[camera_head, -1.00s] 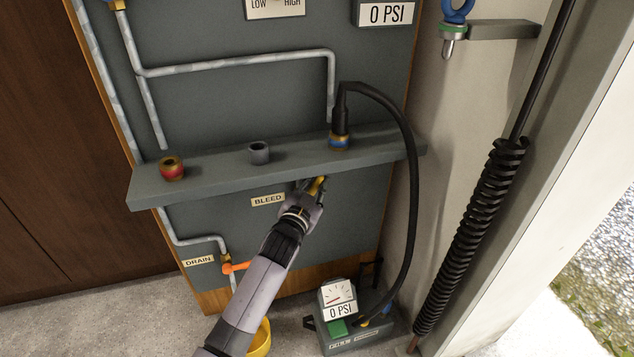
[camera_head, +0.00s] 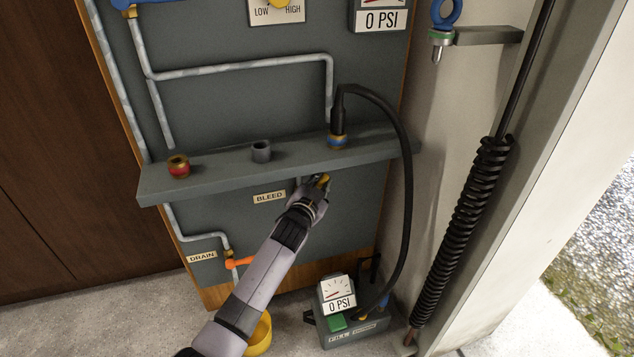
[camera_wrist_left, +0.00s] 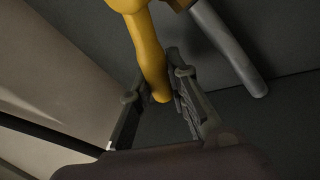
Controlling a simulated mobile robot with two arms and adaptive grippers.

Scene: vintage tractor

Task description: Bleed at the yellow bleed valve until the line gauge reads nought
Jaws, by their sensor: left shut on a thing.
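The yellow bleed valve (camera_head: 323,178) sits under the grey shelf, beside the BLEED label (camera_head: 269,197). My left gripper (camera_head: 314,186) is at it, reaching up from below. In the left wrist view the yellow valve lever (camera_wrist_left: 149,50) runs down between the two fingers (camera_wrist_left: 158,88), which are shut on it. A gauge at the top of the panel (camera_head: 380,18) reads 0 PSI; its dial is mostly cut off by the frame. The gauge on the fill pump (camera_head: 337,292) also reads 0 PSI. My right gripper is not in view.
The shelf (camera_head: 215,183) carries a red-ringed fitting (camera_head: 178,166), a grey fitting (camera_head: 261,151) and a plugged-in black hose (camera_head: 407,190). An orange drain lever (camera_head: 240,262) and a yellow bucket (camera_head: 262,335) are near my left arm. A coiled black hose (camera_head: 463,225) hangs right.

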